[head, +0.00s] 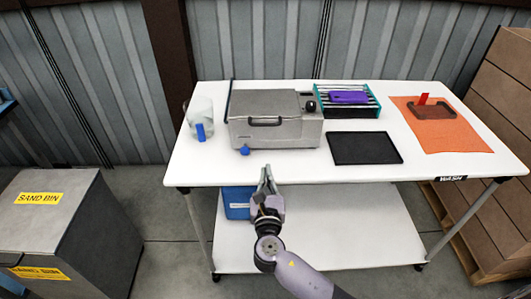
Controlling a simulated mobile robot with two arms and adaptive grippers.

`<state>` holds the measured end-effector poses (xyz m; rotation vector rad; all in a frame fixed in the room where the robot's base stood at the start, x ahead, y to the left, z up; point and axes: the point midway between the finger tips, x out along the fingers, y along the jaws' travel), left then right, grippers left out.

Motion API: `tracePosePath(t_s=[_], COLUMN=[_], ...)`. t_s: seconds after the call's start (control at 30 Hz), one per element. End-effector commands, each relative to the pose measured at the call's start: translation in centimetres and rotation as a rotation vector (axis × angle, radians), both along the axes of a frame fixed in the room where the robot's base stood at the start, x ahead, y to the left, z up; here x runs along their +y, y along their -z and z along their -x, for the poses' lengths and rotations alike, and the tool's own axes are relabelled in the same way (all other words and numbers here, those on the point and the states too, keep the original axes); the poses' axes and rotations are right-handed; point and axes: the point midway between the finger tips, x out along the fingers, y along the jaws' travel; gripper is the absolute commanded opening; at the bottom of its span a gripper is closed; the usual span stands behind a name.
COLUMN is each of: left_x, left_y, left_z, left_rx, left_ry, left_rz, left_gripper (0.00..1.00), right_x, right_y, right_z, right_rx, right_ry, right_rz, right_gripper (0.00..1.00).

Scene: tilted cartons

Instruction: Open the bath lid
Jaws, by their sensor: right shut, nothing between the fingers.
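The bath (275,132) is a grey metal box on the white table, left of the middle. Its flat grey lid (268,103) is down, with a dark handle (265,121) along the front edge. A black knob (310,106) sits on its right side and a blue knob (244,150) low at the front. My right gripper (266,177) is shut and empty, pointing up at the table's front edge, in front of and below the bath, apart from the handle. My left gripper is out of view.
On the white table (390,175) are a clear beaker with a blue item (200,130), a black mat (364,148), a teal rack with a purple item (349,97), and an orange mat (440,128). A blue box (237,203) sits on the lower shelf. A sand bin (55,220) stands left.

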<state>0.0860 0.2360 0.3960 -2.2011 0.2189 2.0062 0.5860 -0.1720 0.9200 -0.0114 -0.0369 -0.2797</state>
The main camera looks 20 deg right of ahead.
Motion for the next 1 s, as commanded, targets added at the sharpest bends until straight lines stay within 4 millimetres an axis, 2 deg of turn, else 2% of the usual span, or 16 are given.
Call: tracePosePath(t_s=[0.17, 0.53, 0.6, 0.7, 1.0], left_x=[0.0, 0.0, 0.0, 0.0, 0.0], left_y=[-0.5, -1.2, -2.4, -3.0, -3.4], left_z=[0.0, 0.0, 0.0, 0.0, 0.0], left_rx=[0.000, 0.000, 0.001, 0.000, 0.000], left_ry=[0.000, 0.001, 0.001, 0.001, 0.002], left_rz=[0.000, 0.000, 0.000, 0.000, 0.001], left_gripper=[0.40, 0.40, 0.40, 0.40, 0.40], right_x=[-0.8, -2.8, -2.8, -2.9, -2.9], right_y=[-0.3, -0.8, -2.4, -3.4, -4.1], right_z=[-2.4, -9.7, -9.7, -9.9, -10.1], right_rx=[0.000, 0.000, 0.002, 0.002, 0.004], right_ry=[0.002, 0.000, 0.000, 0.000, 0.000], right_rz=[0.002, -0.002, -0.006, -0.004, -0.005], right_gripper=[0.00, 0.00, 0.00, 0.00, 0.00])
